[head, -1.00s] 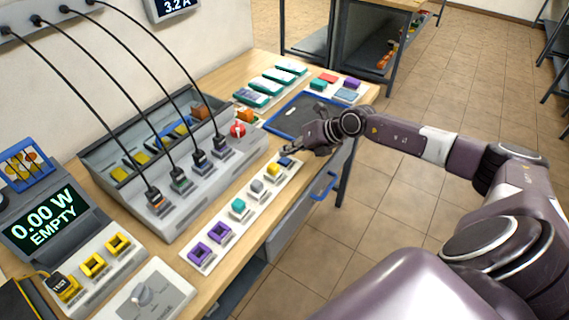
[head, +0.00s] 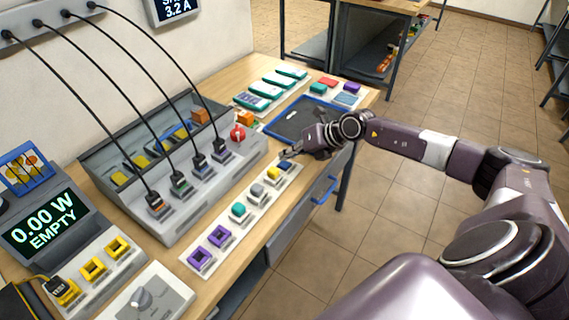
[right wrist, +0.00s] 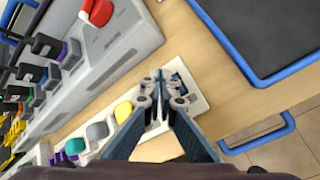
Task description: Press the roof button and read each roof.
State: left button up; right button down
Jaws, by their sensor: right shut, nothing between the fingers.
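My right gripper (head: 288,154) is shut and empty, low over the far end of a white strip (head: 210,240) on the bench. In the right wrist view its fingertips (right wrist: 165,78) are together beside a blue piece (right wrist: 183,80), which they partly hide. I cannot tell whether they touch it. The strip also bears a yellow piece (head: 273,173), a grey piece (head: 257,190), a teal piece (head: 239,210) and purple square frames (head: 220,236). I cannot make out which part is the roof button. A display (head: 45,222) reads 0.00 W EMPTY. My left gripper is out of view.
A grey rack with cabled plugs (head: 156,205) and a red knob (head: 238,132) stands behind the strip. A dark blue-rimmed tray (head: 274,131) lies beyond the gripper. Teal devices (head: 270,90) and coloured blocks (head: 328,81) sit farther back. A blue handle (head: 322,190) projects from the bench front.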

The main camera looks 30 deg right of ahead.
aim_at(287, 164)
jog(key=shift+f, duration=0.15)
jog(key=shift+f, duration=0.25)
jog(key=shift+f+b, duration=0.45)
dwell(0.8)
jog(key=shift+r, duration=0.1)
jog(key=shift+r+p, duration=0.75)
jog(key=shift+p, duration=0.05)
notch_tip(287, 164, up, 5)
jog(key=p, duration=0.4)
dwell(0.5)
